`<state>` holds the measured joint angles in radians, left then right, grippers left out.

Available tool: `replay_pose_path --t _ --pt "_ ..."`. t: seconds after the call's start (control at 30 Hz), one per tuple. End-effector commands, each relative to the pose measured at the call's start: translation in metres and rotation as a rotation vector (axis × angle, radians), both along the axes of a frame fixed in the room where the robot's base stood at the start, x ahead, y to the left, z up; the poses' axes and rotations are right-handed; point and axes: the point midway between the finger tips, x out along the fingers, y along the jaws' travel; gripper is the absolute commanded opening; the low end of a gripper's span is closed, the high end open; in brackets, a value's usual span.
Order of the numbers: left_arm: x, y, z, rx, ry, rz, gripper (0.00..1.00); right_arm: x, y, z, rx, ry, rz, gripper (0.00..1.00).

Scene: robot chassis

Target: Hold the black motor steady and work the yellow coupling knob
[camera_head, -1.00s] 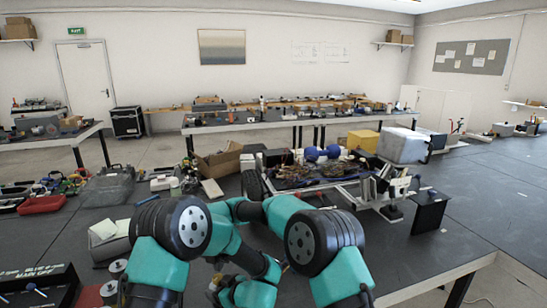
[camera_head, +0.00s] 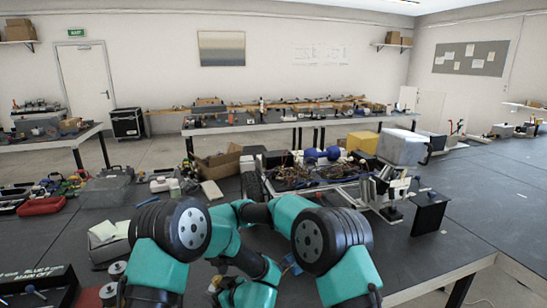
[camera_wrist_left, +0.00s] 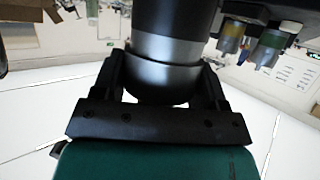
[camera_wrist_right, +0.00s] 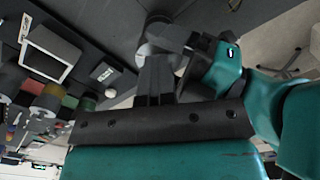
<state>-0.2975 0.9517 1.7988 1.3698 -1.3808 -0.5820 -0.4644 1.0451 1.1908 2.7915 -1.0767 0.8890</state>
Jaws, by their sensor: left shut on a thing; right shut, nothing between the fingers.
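In the left wrist view my left gripper (camera_wrist_left: 165,88) is shut around a thick black and silver cylinder (camera_wrist_left: 168,45), which looks like the motor. One finger lies on each side of it. In the right wrist view my right gripper (camera_wrist_right: 156,82) is shut and empty, its fingers together. A grey round part on a dark body shows just beyond these fingertips; I cannot tell whether they touch it. A small yellowish spot (camera_head: 214,284) shows low in the head view beside my teal wrist; I cannot tell whether it is the coupling knob. My arms hide most of the work area there.
A wheeled chassis (camera_head: 345,190) with wiring stands behind my arms. A black upright plate (camera_head: 429,213) is to its right. A clear bin (camera_head: 108,188) and a red tray (camera_head: 42,206) lie at left.

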Motion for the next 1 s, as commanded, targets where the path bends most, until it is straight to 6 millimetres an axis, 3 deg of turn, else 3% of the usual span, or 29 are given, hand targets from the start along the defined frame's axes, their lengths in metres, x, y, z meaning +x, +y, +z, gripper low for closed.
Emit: replay_pose_path --t 0.03,0.67,1.0 --pt "0.001 0.005 0.001 0.005 -0.004 0.009 0.08 -0.004 -0.007 -0.017 -0.026 0.027 0.007 0.00" --pt "0.000 0.006 0.001 0.003 -0.006 0.012 0.08 0.003 -0.011 -0.017 -0.022 0.023 0.008 0.00" --pt "0.000 0.005 0.001 0.003 -0.004 0.010 0.08 0.004 -0.010 0.008 -0.019 0.018 0.006 0.00"
